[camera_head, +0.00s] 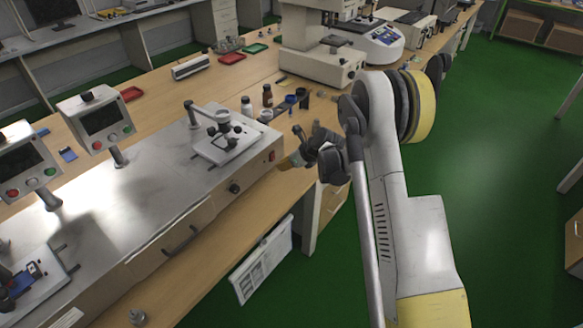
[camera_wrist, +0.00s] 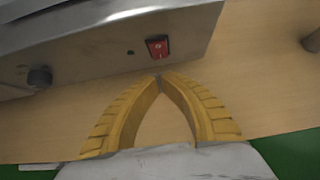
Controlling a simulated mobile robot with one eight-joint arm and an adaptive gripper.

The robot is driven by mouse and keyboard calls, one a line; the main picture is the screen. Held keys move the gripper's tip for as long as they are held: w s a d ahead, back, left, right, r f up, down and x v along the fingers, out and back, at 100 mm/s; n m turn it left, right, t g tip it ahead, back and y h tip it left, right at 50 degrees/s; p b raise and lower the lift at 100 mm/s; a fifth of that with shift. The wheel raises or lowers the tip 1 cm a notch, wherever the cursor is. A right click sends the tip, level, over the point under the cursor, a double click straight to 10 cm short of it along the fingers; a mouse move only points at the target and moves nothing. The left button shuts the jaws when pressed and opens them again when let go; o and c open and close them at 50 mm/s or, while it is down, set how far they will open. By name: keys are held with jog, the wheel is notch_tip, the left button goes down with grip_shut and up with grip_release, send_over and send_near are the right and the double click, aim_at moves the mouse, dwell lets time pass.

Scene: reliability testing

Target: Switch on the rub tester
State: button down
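The rub tester (camera_head: 150,203) is a long metal-topped machine on the wooden bench, with two control heads on posts. A red rocker switch (camera_head: 272,156) sits on its right end; in the wrist view the switch (camera_wrist: 157,47) shows upper centre on the metal side panel. I cannot tell its on or off position. My gripper (camera_wrist: 159,77) has yellow ribbed fingers whose tips meet, with nothing between them. The tips appear just below the switch in the wrist view, seemingly apart from it. In the head view my gripper (camera_head: 288,162) is beside the machine's right end, partly hidden by my wrist.
A black knob (camera_head: 234,188) is on the machine's front, and it also shows in the wrist view (camera_wrist: 40,77). Small bottles (camera_head: 267,95) stand behind the machine's right end. A beige instrument (camera_head: 318,62) stands farther back. Green floor (camera_head: 500,130) is open at right.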

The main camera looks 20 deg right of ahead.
aim_at(273, 160)
jog(key=shift+w+a+f, duration=0.1)
jog(key=shift+w+a, duration=0.5)
jog(key=shift+w, duration=0.25)
jog(key=shift+w+a+f+b, duration=0.3)
jog(key=shift+w+f+b, duration=0.1)
jog(key=shift+b, duration=0.35)
jog(key=shift+r, duration=0.35)
jog(key=shift+r+p, duration=0.5)
jog(key=shift+r, duration=0.2)
